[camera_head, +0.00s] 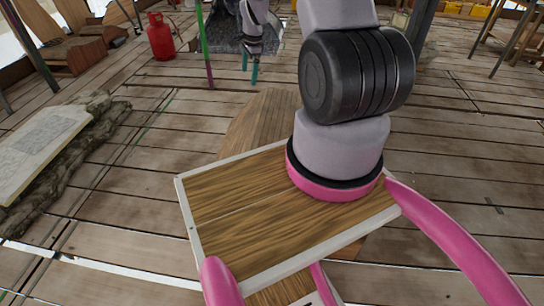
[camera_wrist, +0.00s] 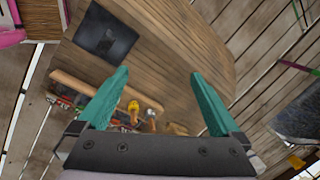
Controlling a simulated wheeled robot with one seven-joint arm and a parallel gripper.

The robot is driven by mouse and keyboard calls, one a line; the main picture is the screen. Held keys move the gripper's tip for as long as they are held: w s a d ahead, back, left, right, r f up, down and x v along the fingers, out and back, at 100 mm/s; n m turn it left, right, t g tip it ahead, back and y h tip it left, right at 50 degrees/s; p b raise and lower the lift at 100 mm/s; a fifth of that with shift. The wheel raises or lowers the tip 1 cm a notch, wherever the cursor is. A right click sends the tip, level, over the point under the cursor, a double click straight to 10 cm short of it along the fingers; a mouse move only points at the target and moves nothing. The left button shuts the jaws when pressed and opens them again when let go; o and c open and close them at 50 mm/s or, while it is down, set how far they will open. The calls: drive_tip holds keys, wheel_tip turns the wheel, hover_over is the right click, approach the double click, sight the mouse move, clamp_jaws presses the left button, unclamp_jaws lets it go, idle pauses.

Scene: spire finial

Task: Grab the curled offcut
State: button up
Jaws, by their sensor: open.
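My gripper (camera_wrist: 158,92) is open, with two teal fingers spread apart and nothing between them. In the head view my gripper (camera_head: 250,70) points down beyond the wooden board (camera_head: 262,122), in front of a dark grey speckled patch. I cannot pick out a curled offcut for certain. A dark, roughly square piece (camera_wrist: 105,36) lies on the board in the wrist view, apart from the fingers; any curl in it cannot be made out. My own body hides that part of the board in the head view.
A dark speckled sheet (camera_wrist: 300,112) lies at right. A red gas cylinder (camera_head: 160,37) stands at back left. Plank floor is open at right.

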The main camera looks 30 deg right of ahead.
drive_tip(key=s+d+f+m+g, duration=0.1)
drive_tip(key=s+f, duration=0.3)
drive_tip(key=f, duration=0.9)
drive_tip(key=s+d+f+m+g, duration=0.1)
drive_tip(key=s+f+m, duration=0.2)
drive_tip(key=f, duration=1)
drive_tip(key=s+d+f+m, duration=0.1)
drive_tip(key=s+f, duration=0.5)
drive_tip(key=f, duration=0.7)
drive_tip(key=shift+s+d+m+g, duration=0.1)
drive_tip(key=shift+m+g, duration=0.3)
drive_tip(key=shift+m, duration=0.5)
drive_tip(key=f, duration=0.5)
drive_tip(key=shift+s, duration=0.2)
drive_tip(key=shift+f, duration=2.85)
clamp_jaws()
drive_tip(key=shift+r, duration=0.1)
